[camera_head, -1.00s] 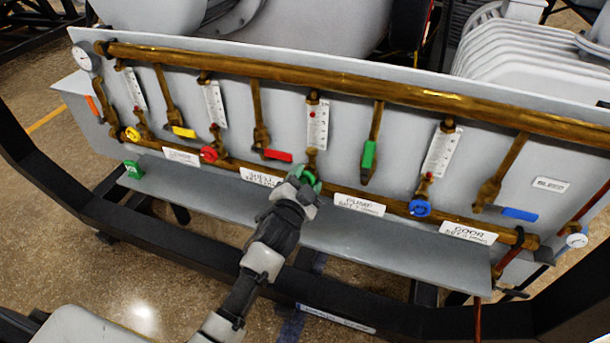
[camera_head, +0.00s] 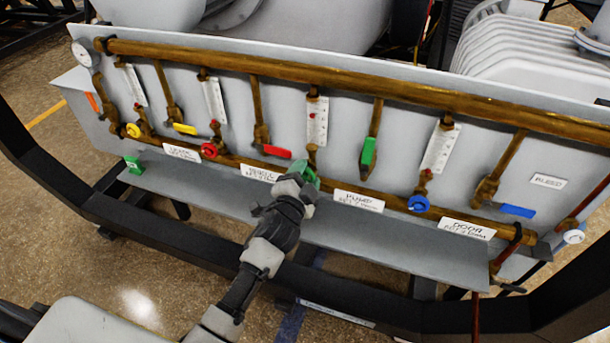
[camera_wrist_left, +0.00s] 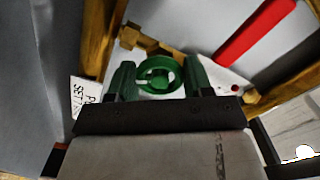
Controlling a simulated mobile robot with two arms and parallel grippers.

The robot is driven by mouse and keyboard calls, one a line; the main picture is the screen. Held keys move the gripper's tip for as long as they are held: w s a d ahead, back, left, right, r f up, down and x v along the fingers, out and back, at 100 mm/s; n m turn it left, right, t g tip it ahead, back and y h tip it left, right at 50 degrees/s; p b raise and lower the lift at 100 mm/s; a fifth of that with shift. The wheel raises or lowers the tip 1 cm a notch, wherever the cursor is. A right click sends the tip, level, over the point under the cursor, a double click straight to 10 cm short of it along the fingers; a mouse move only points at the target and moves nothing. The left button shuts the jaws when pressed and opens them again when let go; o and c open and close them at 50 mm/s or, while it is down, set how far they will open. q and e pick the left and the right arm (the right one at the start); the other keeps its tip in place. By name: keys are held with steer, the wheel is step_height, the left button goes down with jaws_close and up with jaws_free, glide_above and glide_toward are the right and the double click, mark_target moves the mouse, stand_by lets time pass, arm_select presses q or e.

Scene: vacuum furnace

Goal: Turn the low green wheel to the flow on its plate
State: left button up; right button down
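The low green wheel (camera_wrist_left: 158,76) shows in the left wrist view as a ring with a spoked middle, on a brass fitting. My left gripper (camera_wrist_left: 159,82) has one finger on each side of it, and both fingers appear to touch its rim. In the head view my left gripper (camera_head: 304,180) covers most of the wheel at the foot of a white flow tube (camera_head: 317,122). The white PUMP plate (camera_head: 359,200) is just right of it, and its set figure is too small to read surely. My right gripper is out of view.
A yellow wheel (camera_head: 133,130), a red wheel (camera_head: 209,150) and a blue wheel (camera_head: 418,203) sit along the same lower brass pipe. Coloured lever handles, such as the green lever (camera_head: 369,151), hang above. A grey shelf (camera_head: 385,250) runs below the panel.

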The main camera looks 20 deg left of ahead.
arm_select(q)
steer(key=o, duration=0.4)
steer(key=s, duration=1)
steer(key=shift+s+a, duration=0.2)
steer(key=shift+s, duration=0.2)
steer(key=s+f+n+g+p, duration=0.15)
steer(key=s+f+g, duration=0.3)
steer(key=f, duration=0.95)
steer(key=s+f+n+g, duration=0.2)
steer(key=s+f+g, duration=0.25)
steer(key=f, duration=1.05)
steer(key=s+a+f+n+g, duration=0.2)
steer(key=s+f, duration=0.3)
steer(key=s, duration=0.5)
steer(key=s+a+f+n+g+p, duration=0.1)
steer(key=s+a+f+g, duration=0.1)
steer(key=s+f, duration=0.4)
steer(key=s+a+f+n+g+p, duration=0.1)
steer(key=s+f+g, duration=0.3)
steer(key=s, duration=1)
steer(key=shift+s+a+f+n+y, duration=0.3)
steer(key=shift+a+f+n, duration=0.35)
steer(key=shift+n, duration=0.2)
